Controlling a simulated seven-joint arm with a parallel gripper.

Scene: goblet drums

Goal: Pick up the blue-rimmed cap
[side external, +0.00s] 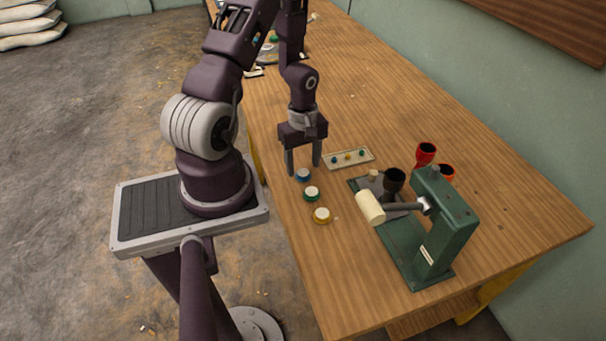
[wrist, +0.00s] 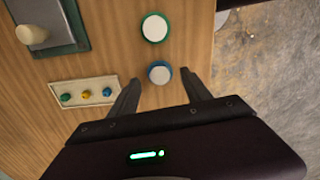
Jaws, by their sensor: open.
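The blue-rimmed cap (side external: 303,175) lies flat on the wooden table, nearest my gripper in a row of caps. It is a small round cap with a pale top, and it also shows in the wrist view (wrist: 159,74). My gripper (side external: 303,170) points down at the table, open, with its fingers near the cap. In the wrist view my gripper (wrist: 160,85) has its two fingers spread apart, with the blue-rimmed cap between and slightly beyond the tips. Nothing is held.
A green-rimmed cap (side external: 311,193) and a yellow-rimmed cap (side external: 322,215) lie beside it. A pale tray (side external: 366,164) with small coloured pieces lies close by.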

